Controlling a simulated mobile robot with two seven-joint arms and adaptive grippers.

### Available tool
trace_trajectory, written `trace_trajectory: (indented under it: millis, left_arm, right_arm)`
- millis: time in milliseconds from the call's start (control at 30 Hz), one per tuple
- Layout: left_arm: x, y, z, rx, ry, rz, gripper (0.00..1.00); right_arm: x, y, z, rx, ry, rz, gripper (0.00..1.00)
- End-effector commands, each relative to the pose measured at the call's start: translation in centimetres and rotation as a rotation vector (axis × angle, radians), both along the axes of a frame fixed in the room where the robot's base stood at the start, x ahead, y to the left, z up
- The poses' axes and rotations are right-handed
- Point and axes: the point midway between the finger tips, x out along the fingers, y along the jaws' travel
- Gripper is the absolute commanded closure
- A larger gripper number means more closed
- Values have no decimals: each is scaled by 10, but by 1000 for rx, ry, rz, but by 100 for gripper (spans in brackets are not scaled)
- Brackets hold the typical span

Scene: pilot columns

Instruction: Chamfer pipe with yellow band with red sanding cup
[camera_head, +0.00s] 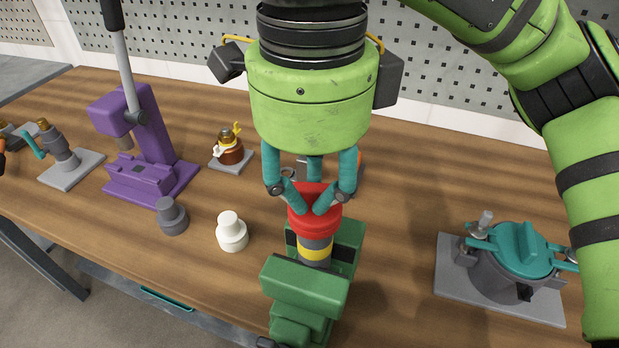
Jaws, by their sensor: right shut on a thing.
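The grey pipe with a yellow band (314,252) stands upright in the green vise (306,284) at the front middle of the bench. The red sanding cup (315,214) sits at the top end of the pipe, just above the yellow band. My right gripper (314,200) comes down from above, its teal fingers shut on the red sanding cup. Whether the cup is pressed on the pipe or just over it I cannot tell. The pipe's lower part is hidden by the vise. My left gripper is not in view.
A purple press (143,145) stands at the left. A grey cup (172,217) and a white cup (231,232) stand left of the vise. A teal-lidded device (517,249) on a grey plate is at the right. A brown item with a yellow top (230,150) stands behind.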

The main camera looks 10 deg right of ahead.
Motion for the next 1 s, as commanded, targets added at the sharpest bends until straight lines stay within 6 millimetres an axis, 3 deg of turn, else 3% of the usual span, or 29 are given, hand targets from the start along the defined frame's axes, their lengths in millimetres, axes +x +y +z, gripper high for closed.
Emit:
trace_trajectory:
  millis: [133, 367, 700, 1000]
  left_arm:
    - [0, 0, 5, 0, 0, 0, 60]
    - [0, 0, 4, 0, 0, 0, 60]
    - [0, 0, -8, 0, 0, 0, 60]
    - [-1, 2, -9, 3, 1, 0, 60]
  right_arm:
    - [-1, -1, 0, -2, 1, 114, 100]
    - [-1, -1, 0, -1, 1, 118, 100]
    - [1, 1, -1, -2, 0, -203, 100]
    - [2, 2, -1, -1, 0, -242, 100]
